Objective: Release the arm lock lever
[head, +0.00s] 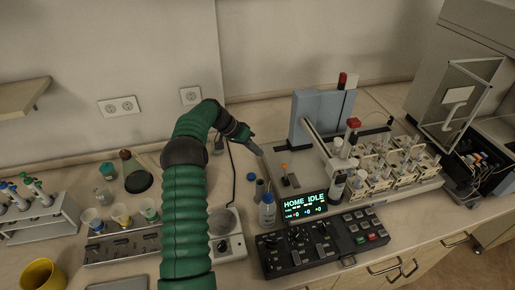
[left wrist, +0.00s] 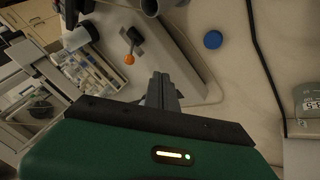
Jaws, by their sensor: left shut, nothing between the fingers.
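The arm lock lever, with an orange knob (head: 284,166), stands on the left end of the spectrometer's pale base. In the left wrist view its orange knob (left wrist: 129,59) is up and left of my fingertips, with a dark part (left wrist: 134,37) beside it. My left gripper (head: 256,149) is shut and empty, above and left of the lever in the head view. In the left wrist view its fingers (left wrist: 162,88) are together and apart from the lever. My right gripper is not in view.
A blue column (head: 318,112) rises behind the lever. A loose blue cap (left wrist: 213,40) lies on the bench. Sample racks (head: 378,172) are to the right.

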